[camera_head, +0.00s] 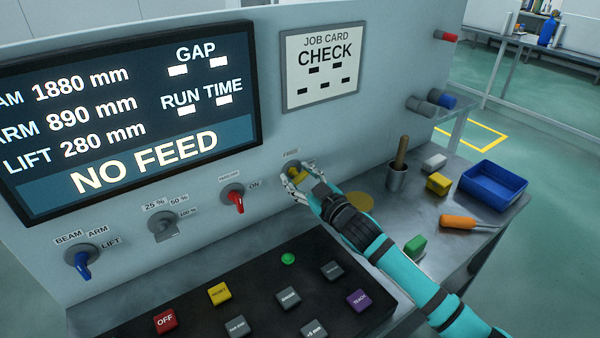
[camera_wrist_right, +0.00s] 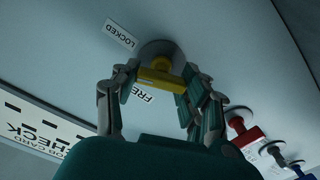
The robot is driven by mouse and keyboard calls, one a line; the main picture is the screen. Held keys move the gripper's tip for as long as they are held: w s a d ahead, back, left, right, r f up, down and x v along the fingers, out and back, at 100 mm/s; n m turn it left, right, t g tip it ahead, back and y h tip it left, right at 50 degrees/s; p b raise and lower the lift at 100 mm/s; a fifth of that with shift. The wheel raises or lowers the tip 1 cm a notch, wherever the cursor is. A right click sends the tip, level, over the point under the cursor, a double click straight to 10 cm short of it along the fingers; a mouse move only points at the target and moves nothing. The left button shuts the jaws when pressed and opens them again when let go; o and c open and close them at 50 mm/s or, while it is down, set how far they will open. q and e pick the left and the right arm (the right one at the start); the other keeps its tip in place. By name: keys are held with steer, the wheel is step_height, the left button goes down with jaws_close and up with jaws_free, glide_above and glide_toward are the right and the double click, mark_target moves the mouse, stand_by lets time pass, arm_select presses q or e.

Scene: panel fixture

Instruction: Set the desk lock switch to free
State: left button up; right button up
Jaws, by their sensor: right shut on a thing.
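The desk lock switch (camera_head: 299,174) is a yellow handle on a round grey base, on the panel right of the red switch. Its yellow handle (camera_wrist_right: 160,81) shows between my fingers in the right wrist view. The LOCKED label (camera_wrist_right: 120,33) is clear there, and the FREE label (camera_wrist_right: 143,96) is partly covered by a finger. In the head view the FREE label (camera_head: 291,153) is above the switch. My right gripper (camera_head: 295,184), also in the wrist view (camera_wrist_right: 158,93), is shut on the yellow handle. Which label the handle points at is hard to tell. My left gripper is not in view.
A red switch (camera_head: 236,200), a grey switch (camera_head: 165,229) and a blue switch (camera_head: 83,260) are to the left. A black button console (camera_head: 260,290) lies below. A cup (camera_head: 397,180), a blue tray (camera_head: 490,185) and an orange-handled tool (camera_head: 460,222) are on the right.

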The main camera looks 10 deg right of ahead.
steer(key=n+p, duration=0.1)
steer(key=n, duration=0.2)
steer(key=n+p, duration=0.1)
steer(key=n, duration=0.2)
steer(key=shift+a+n, duration=0.1)
steer(key=shift+n, duration=0.2)
steer(key=n, duration=0.3)
steer(key=shift+f+n+p, duration=0.15)
steer(key=shift+n+p, duration=0.15)
steer(key=shift+p, duration=0.05)
steer(key=shift+f+n, duration=0.1)
steer(key=shift+n, duration=1.6)
steer(key=shift+s, duration=0.1)
steer(key=o, duration=1.2)
